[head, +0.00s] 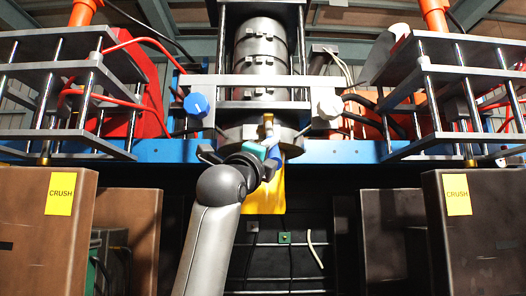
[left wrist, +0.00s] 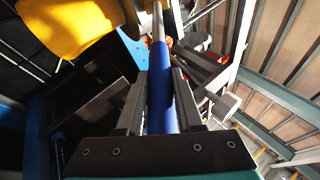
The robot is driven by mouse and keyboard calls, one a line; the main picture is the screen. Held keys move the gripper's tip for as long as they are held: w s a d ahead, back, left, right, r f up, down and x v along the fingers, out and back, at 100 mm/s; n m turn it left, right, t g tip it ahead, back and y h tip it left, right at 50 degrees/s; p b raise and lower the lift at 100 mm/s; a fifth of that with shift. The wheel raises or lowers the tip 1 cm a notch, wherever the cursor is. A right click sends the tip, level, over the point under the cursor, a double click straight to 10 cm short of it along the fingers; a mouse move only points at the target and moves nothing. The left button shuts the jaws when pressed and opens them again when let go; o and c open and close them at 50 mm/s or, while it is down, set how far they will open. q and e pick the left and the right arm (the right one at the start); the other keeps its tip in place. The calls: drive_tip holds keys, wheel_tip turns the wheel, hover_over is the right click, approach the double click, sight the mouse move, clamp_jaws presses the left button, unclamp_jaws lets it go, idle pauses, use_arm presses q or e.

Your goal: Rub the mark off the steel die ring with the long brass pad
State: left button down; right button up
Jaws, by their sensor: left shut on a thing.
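My left gripper (head: 268,152) is raised at the middle of the press and shut on a tool with a blue handle. In the left wrist view the blue handle (left wrist: 161,95) lies between the two dark fingers of my left gripper (left wrist: 160,110), with a silver shaft (left wrist: 158,22) beyond it. In the head view a small brass-coloured piece (head: 268,121), seemingly the long brass pad at the tool's end, overlaps the front of the steel die ring (head: 238,133). I cannot tell whether it touches the ring. No mark can be made out. My right gripper is not in view.
A yellow piece (head: 265,195) hangs just below the ring, close to my left gripper; it also shows in the left wrist view (left wrist: 80,25). A blue knob (head: 196,104) and a white knob (head: 330,107) flank the ring. Brown CRUSH-labelled boxes stand at both sides.

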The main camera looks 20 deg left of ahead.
use_arm(q)
drive_tip(key=shift+s+a, duration=0.85)
drive_tip(key=shift+a, duration=1.05)
drive_tip(key=shift+w+d, duration=0.3)
drive_tip(key=shift+d, duration=0.35)
drive_tip(key=shift+w+d, duration=0.3)
drive_tip(key=shift+d, duration=0.35)
drive_tip(key=shift+w+d, duration=0.3)
drive_tip(key=shift+d, duration=0.35)
drive_tip(key=shift+s+a, duration=0.9)
drive_tip(key=shift+a, duration=1.05)
drive_tip(key=shift+w+d+f, duration=0.1)
drive_tip(key=shift+w+d, duration=0.2)
drive_tip(key=shift+d, duration=0.35)
drive_tip(key=shift+w+d+r, duration=0.1)
drive_tip(key=shift+w+d, duration=0.25)
drive_tip(key=shift+d, duration=0.25)
drive_tip(key=shift+w+d+f, duration=0.1)
drive_tip(key=shift+w+d, duration=0.2)
drive_tip(key=shift+d, duration=0.35)
drive_tip(key=a, duration=0.1)
drive_tip(key=s+a, duration=0.2)
drive_tip(key=shift+a, duration=0.35)
drive_tip(key=shift+d, duration=0.1)
